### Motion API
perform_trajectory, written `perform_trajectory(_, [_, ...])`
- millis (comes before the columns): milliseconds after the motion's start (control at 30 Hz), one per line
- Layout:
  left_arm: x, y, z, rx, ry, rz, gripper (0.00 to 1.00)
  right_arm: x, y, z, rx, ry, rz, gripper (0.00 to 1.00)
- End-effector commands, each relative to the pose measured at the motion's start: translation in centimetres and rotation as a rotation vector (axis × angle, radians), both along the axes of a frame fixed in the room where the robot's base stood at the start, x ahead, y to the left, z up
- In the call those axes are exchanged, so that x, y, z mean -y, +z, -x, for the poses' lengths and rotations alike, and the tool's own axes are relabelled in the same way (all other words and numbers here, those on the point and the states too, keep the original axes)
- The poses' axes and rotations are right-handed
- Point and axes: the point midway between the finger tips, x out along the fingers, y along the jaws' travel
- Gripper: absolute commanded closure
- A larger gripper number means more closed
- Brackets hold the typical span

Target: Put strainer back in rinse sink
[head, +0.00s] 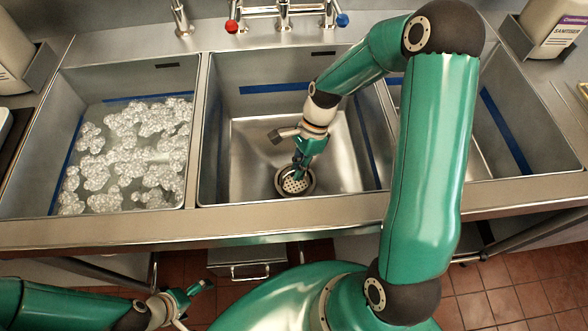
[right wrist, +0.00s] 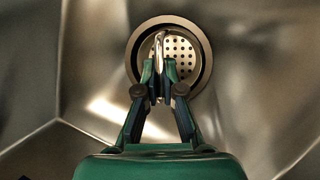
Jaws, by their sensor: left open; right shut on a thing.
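The strainer (head: 295,185) is a round metal basket with holes, at the drain of the middle sink (head: 255,140). It also shows in the right wrist view (right wrist: 184,62), inside the dark drain ring (right wrist: 136,52), with its upright handle (right wrist: 160,44) between my fingertips. My right gripper (head: 298,172) reaches down into the middle sink and is shut on the strainer's handle; its fingers also show in the right wrist view (right wrist: 159,76). Whether the strainer rests in the drain or hangs just above it, I cannot tell. My left gripper (head: 200,289) is open and empty, in front of the counter.
The left sink (head: 195,120) holds foamy water. The right sink (head: 480,150) is partly hidden behind my right arm. A faucet (head: 283,12) with red and blue knobs stands behind the middle sink. Steel dividers separate the sinks. A sanitizer dispenser (head: 550,28) stands at the back right.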

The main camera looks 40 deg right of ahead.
Motion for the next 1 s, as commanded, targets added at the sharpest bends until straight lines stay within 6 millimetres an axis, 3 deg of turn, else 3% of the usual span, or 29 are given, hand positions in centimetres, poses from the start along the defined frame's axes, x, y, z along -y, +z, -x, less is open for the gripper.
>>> perform_trajectory(300, [0.0, -0.5, 0.0, 0.0, 0.0, 0.0, 0.0, 0.0, -0.7, 0.0, 0.0, 0.0, 0.0, 1.0])
perform_trajectory(333, [0.0, -0.4, 0.0, 0.0, 0.0, 0.0, 0.0, 0.0, -0.6, 0.0, 0.0, 0.0, 0.0, 0.89])
perform_trajectory(500, [0.0, -0.4, 0.0, 0.0, 0.0, 0.0, 0.0, 0.0, -0.6, 0.0, 0.0, 0.0, 0.0, 0.65])
perform_trajectory(833, [0.0, -0.4, 0.0, 0.0, 0.0, 0.0, 0.0, 0.1, -0.4, -0.1, 0.001, 0.0, 0.0, 0.65])
perform_trajectory(1000, [0.0, -0.3, 0.0, 0.0, 0.0, 0.0, 0.0, 0.8, 1.1, -0.4, 0.004, -0.002, 0.002, 0.65])
